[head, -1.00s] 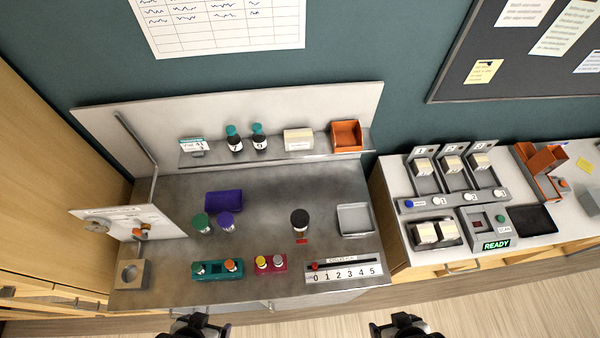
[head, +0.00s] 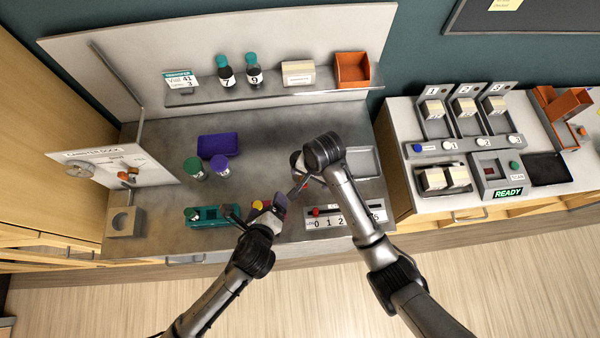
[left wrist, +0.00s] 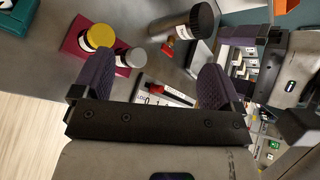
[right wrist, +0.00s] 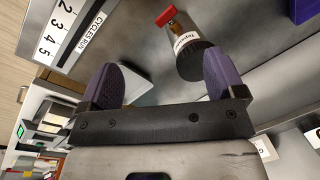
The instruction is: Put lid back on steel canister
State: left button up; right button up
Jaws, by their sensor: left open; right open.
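A grey cylindrical canister (left wrist: 172,24) with a white label and a dark ribbed top stands on the bench in the left wrist view. It also shows in the right wrist view (right wrist: 187,45), its dark top towards my right gripper (right wrist: 163,70). That gripper is open and empty, with the canister beyond its fingers, apart from them. My left gripper (left wrist: 153,78) is open and empty, above the bench near the yellow-capped vial (left wrist: 101,36). In the head view my right arm mostly hides the canister. I see no separate loose lid.
A purple tray (head: 217,147) and green- and purple-capped bottles (head: 194,167) stand at left. A teal rack (head: 205,216) is at the front. A numbered slider scale (head: 335,222) and grey tray (head: 363,163) are at right. The shelf (head: 290,91) holds bottles and boxes.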

pick_arm(q)
jog(key=d+f+m, duration=0.1)
jog(key=m, duration=0.2)
jog(key=w+d+f+m+t+h+b, duration=0.1)
jog(key=m, duration=0.1)
jog(key=w+d+f+m+h, duration=0.1)
jog(key=m, duration=0.2)
jog(key=shift+w+d+m+b, duration=0.1)
jog(key=shift+d+m+b, duration=0.2)
jog(key=shift+d+b, duration=0.1)
pick_arm(e)
jog(key=w+a, duration=0.1)
jog(key=w, duration=0.1)
jog(key=w+r+m, duration=0.1)
jog(key=w, duration=0.1)
jog(key=w+a+r+m+h, duration=0.1)
jog(key=w, duration=0.1)
jog(key=shift+a, duration=0.35)
pick_arm(q)
jog(key=shift+w+d+f+m+t+h, duration=0.15)
jog(key=shift+d+f+m, duration=0.1)
jog(key=shift+m, duration=0.4)
jog(key=shift+d+f+m+t+h, duration=0.1)
jog(key=shift+d+m+t+h, duration=0.1)
jog(key=shift+m, duration=0.45)
pick_arm(e)
jog(key=shift+w+a+r+m+g+h, duration=0.2)
jog(key=shift+w+r+m+g+h, duration=0.1)
jog(key=shift+w+r+m, duration=0.25)
